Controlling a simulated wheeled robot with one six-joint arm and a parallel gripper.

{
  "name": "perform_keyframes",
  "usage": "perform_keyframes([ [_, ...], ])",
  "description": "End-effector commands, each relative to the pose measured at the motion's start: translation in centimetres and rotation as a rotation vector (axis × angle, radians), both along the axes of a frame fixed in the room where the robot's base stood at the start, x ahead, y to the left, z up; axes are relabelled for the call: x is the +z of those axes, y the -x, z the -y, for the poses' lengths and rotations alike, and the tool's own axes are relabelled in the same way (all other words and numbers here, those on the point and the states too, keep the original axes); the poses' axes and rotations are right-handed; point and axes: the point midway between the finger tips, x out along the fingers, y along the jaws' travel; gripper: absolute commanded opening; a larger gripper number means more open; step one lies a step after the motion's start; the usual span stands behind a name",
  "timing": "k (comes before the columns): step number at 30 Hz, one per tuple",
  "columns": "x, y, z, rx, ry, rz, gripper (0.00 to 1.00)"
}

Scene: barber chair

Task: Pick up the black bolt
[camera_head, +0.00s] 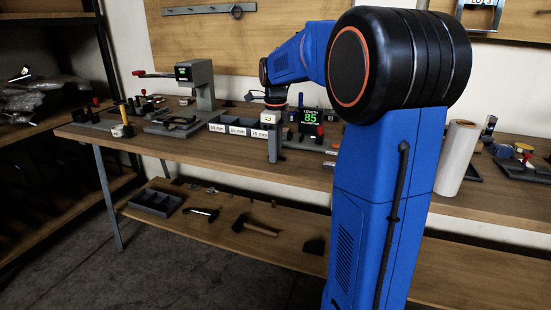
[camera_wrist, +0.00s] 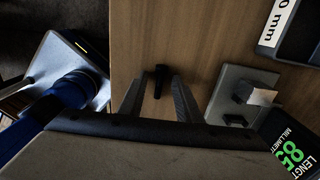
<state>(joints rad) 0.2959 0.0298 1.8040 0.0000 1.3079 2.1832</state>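The black bolt (camera_wrist: 160,78) lies on the brown wooden bench top (camera_wrist: 165,35) in the wrist view, its wider end toward the top of the picture. My gripper (camera_wrist: 157,90) is open, with one finger to either side of the bolt in that view. The fingers do not appear to touch it, and the height between them and the bolt is hard to judge. In the head view my gripper (camera_head: 273,157) points down over the bench near its front edge. I cannot make out the bolt there.
A grey plate fixture (camera_wrist: 238,92) and a display reading 85 (camera_wrist: 290,150) stand right of the fingers. A labelled bin tray (camera_head: 238,128) stands behind my gripper. A grey press (camera_head: 198,85) is farther left. A lower shelf (camera_head: 225,230) holds a hammer (camera_head: 255,226).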

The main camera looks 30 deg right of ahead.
Motion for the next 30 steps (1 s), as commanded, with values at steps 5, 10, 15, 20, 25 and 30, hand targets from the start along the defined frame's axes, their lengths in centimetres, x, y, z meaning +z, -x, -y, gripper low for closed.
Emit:
perform_keyframes([
  [5, 0.0, 0.0, 0.0, 0.0, 0.0, 0.0, 0.22],
  [10, 0.0, 0.0, 0.0, 0.0, 0.0, 0.0, 0.0],
  [15, 0.1, 0.0, 0.0, 0.0, 0.0, 0.0, 0.0],
  [20, 0.5, 0.0, 0.0, 0.0, 0.0, 0.001, 0.0],
  [25, 2.7, -0.1, 0.0, 0.0, 0.001, 0.003, 0.0],
  [30, 5.8, -0.1, 0.0, 0.0, 0.001, 0.003, 0.0],
])
